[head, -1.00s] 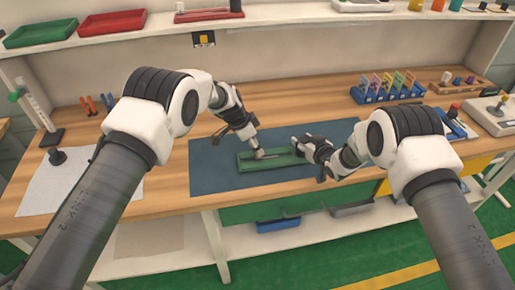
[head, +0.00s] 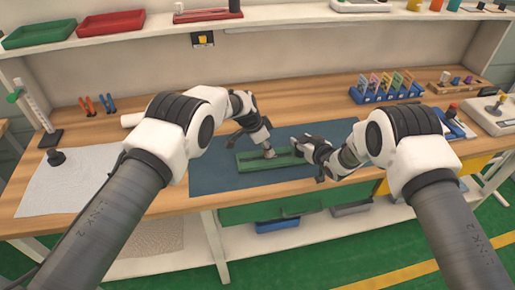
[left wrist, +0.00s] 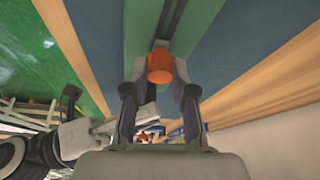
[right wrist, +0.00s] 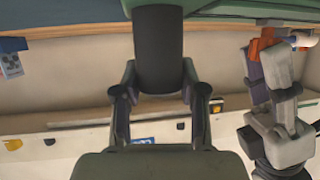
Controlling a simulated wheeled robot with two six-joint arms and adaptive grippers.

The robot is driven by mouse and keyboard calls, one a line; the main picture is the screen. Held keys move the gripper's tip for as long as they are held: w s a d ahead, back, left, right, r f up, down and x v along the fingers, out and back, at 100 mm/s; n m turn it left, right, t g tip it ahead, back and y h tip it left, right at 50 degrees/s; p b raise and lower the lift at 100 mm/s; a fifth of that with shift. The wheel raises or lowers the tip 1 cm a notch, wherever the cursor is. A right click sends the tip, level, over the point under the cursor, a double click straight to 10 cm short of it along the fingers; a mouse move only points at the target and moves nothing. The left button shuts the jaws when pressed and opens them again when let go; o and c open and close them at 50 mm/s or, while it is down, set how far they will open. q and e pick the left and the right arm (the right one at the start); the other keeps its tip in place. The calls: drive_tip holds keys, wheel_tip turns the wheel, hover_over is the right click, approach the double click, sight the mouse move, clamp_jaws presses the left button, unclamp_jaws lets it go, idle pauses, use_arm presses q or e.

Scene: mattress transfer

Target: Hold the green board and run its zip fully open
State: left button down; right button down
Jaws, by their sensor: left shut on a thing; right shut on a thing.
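The green board (head: 255,164) lies on the dark blue mat, with a zip track along its middle. In the left wrist view the board (left wrist: 140,20) carries a dark and grey zip strip (left wrist: 173,18) running up to the slider. My right gripper (head: 301,147) is at the board's right end, shut on a dark round handle (right wrist: 158,50) joined to the green board (right wrist: 212,8). The zip track behind my left gripper's fingers is hidden.
The dark blue mat (head: 215,178) lies on the wooden bench (head: 310,99). A blue rack (head: 385,96) with coloured pieces stands at the back right. A white sheet (head: 75,180) lies at the left. The mat left of the board is clear.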

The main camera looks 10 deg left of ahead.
sight(282, 155)
use_arm(q)
drive_tip(key=shift+w+d, duration=0.2)
drive_tip(key=shift+d, duration=0.65)
drive_tip(key=shift+w+d, duration=0.2)
drive_tip(key=shift+d, duration=0.6)
use_arm(e)
drive_tip(key=shift+a, duration=0.1)
use_arm(q)
drive_tip(key=c, duration=0.9)
unclamp_jaws()
drive_tip(key=shift+c, duration=0.2)
drive_tip(key=v, duration=1.2)
drive_tip(key=shift+w+f, duration=0.1)
use_arm(e)
drive_tip(key=c, duration=0.6)
unclamp_jaws()
